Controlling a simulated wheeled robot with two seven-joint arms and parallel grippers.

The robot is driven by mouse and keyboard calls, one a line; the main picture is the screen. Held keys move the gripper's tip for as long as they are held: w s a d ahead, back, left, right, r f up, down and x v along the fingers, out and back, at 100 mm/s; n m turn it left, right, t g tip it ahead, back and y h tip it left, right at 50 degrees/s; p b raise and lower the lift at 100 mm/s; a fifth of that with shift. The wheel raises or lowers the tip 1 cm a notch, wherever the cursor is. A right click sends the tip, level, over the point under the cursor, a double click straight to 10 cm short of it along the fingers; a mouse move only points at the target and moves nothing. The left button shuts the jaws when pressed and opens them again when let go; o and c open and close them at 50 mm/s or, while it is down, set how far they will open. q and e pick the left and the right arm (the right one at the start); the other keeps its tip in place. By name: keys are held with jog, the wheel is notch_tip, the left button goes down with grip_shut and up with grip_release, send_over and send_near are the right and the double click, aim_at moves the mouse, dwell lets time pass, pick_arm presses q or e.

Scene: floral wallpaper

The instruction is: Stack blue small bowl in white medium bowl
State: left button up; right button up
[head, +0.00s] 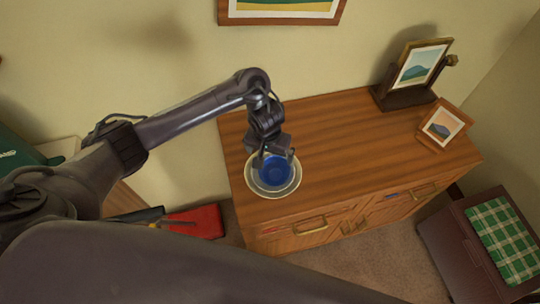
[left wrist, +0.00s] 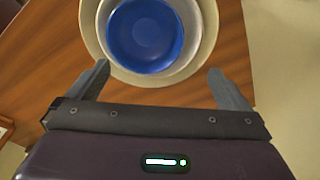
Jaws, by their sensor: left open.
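The blue small bowl (head: 274,175) sits nested inside a white bowl (left wrist: 198,32) on the wooden cabinet top. A wider cream bowl (left wrist: 89,36) surrounds both. The blue bowl also shows in the left wrist view (left wrist: 145,32), where it lies off-centre within the white one. My left gripper (head: 273,160) is over the bowls, pointing down. It is open, and its fingers are apart on either side of the stack's near edge in the left wrist view, holding nothing. How deep the blue bowl rests is hard to tell. My right gripper is not in view.
The wooden cabinet (head: 345,135) has free room right of the bowls. Two picture frames stand at its right end, a larger one (head: 420,65) and a smaller one (head: 443,125). A red object (head: 200,221) lies left of the cabinet. A box with a green plaid top (head: 502,238) stands right.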

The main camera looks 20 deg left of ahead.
pick_arm(q)
notch_tip(320, 180, up, 7)
jog(key=p, duration=0.3)
jog(key=shift+s+r+p, duration=0.15)
jog(key=shift+s+p, duration=0.2)
jog(key=shift+s, duration=0.05)
jog(key=shift+a, duration=0.1)
